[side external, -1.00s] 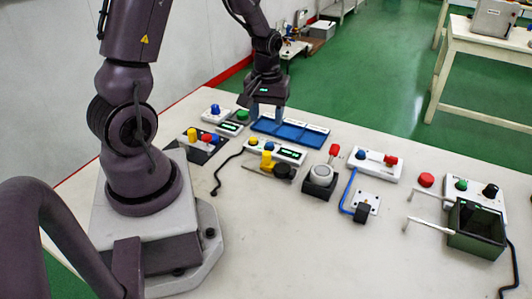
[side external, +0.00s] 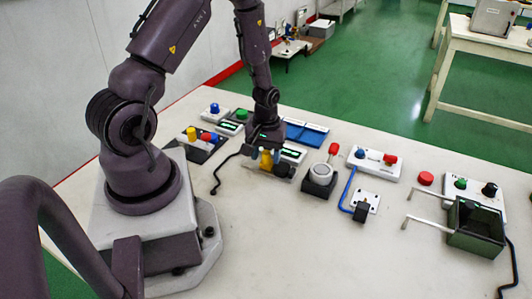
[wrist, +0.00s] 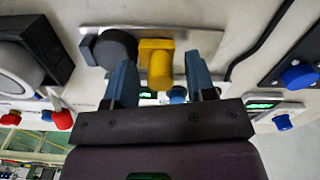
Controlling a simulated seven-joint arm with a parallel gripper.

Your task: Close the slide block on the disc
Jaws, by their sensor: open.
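The slide block is yellow (wrist: 157,62) and sits on a grey metal plate (wrist: 205,42) beside a dark round disc (wrist: 113,48); a narrow space or none separates the two, and I cannot tell exactly. In the side external view the yellow block (side external: 266,163) and the disc (side external: 285,170) show just below my gripper. My gripper (wrist: 160,62) is open, with one blue finger on each side of the yellow block. The left finger in the wrist view comes close to the disc's edge. Contact with the block cannot be made out.
A dark base with a round white-grey top (side external: 320,175) stands to the right of the disc. A white panel with a lit display (side external: 293,153) lies behind it. A blue tray (side external: 310,132) lies further back. A black cable (side external: 217,178) runs on the left. The front table is clear.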

